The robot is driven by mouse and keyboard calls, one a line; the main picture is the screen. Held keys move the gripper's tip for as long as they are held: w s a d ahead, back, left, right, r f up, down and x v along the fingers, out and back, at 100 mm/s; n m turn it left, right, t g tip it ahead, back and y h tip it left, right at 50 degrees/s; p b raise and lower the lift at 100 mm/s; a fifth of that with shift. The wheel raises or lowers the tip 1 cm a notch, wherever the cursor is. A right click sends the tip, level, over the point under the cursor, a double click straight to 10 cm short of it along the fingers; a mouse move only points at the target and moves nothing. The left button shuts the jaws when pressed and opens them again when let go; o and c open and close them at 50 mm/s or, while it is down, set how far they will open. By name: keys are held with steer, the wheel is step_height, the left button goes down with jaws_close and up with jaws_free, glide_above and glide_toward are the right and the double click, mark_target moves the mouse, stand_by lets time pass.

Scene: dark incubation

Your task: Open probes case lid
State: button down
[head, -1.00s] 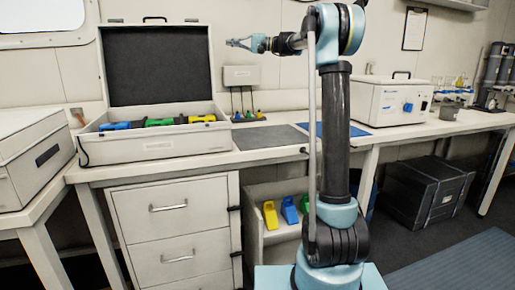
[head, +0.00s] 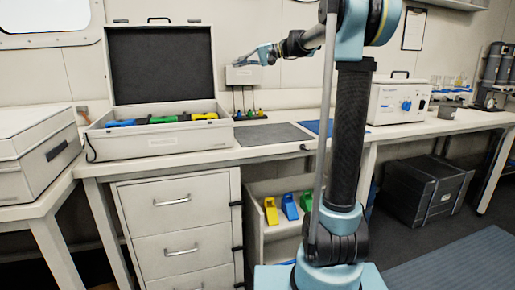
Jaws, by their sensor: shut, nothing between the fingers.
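The probes case (head: 160,142) stands on the left part of the bench. Its lid (head: 161,66) is up, standing about upright at the back with its dark lining facing out. Blue, green and yellow probes (head: 163,119) lie in a row inside it. My gripper (head: 240,62) is raised to the right of the lid, apart from it, in front of the wall box. Its fingers are shut and empty. Nothing of the case front is hidden by my arm.
A grey mat (head: 272,134) and a blue mat (head: 322,127) lie on the bench (head: 300,146) right of the case. A white instrument box (head: 398,101) stands farther right. A closed case (head: 34,152) is at the far left. Colored holders (head: 289,206) sit on a shelf below.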

steer(key=s+d+f+h, duration=0.3)
steer(key=s+d+f, duration=0.2)
steer(key=s+f, duration=0.5)
steer(key=s+d+f+h, duration=0.4)
steer(key=s+d+f, duration=0.1)
steer(key=s+f, duration=0.5)
steer(key=shift+d+m+t, duration=0.2)
steer(key=shift+m+t, duration=0.1)
steer(key=c, duration=2.1)
jaws_free()
steer(key=s+d+f+h, duration=0.2)
steer(key=s+d+f, duration=0.3)
steer(key=f, duration=0.3)
steer(key=s+d+f+h, duration=0.3)
steer(key=s+d+f, duration=0.3)
steer(key=s+f, duration=0.1)
steer(key=s+d+f+h, duration=0.2)
steer(key=s+d+f, duration=0.3)
steer(key=s+f, duration=0.2)
step_height(320, 180, down, 3)
steer(key=shift+s+d+r+t+h, duration=0.1)
steer(key=shift+d+r+t+h, duration=0.05)
steer(key=shift+t+h, duration=0.2)
steer(key=shift+o, duration=0.7)
steer(key=shift+d, duration=0.1)
steer(key=shift+d, duration=0.1)
